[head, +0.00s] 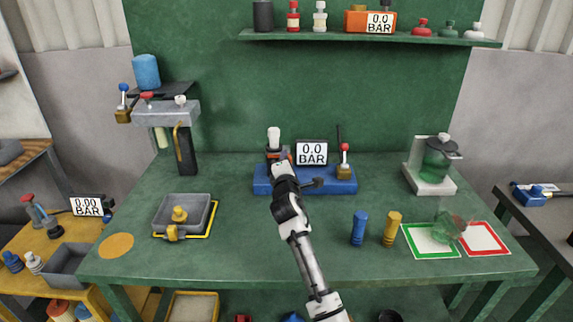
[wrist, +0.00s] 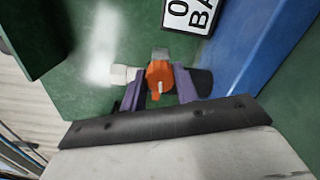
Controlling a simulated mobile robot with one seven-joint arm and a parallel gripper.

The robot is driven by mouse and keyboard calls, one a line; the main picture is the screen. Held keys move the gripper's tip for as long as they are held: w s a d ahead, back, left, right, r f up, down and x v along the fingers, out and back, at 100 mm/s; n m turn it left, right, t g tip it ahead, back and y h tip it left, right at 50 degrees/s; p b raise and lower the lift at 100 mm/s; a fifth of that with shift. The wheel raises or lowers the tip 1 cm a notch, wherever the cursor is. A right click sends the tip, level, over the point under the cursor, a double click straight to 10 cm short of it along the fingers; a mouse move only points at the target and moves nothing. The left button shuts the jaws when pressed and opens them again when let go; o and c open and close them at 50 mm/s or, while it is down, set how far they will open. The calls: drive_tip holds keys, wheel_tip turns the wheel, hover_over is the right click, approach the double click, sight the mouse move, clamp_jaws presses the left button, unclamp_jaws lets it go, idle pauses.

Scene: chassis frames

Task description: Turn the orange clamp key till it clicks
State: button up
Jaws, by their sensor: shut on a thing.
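The orange clamp key (wrist: 160,76) shows in the wrist view, between the two purple fingers of my gripper (wrist: 159,83). The fingers are shut on its sides. A grey metal piece (wrist: 160,54) is just beyond the key. In the head view my gripper (head: 278,162) reaches the left part of the blue fixture (head: 318,187) at the back of the green bench. My arm and gripper hide most of the key there. How far the key is turned cannot be told.
A display (head: 312,153) reading 0.0 BAR stands behind the fixture. A blue cylinder (head: 358,228) and a yellow cylinder (head: 391,229) stand right of my arm. A grey tray (head: 184,213) sits left. The bench between tray and arm is clear.

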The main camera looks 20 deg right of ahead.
idle(0.4)
drive_tip(key=o, duration=1)
drive_tip(key=shift+b+v, duration=2.25)
drive_tip(key=shift+v, duration=4.65)
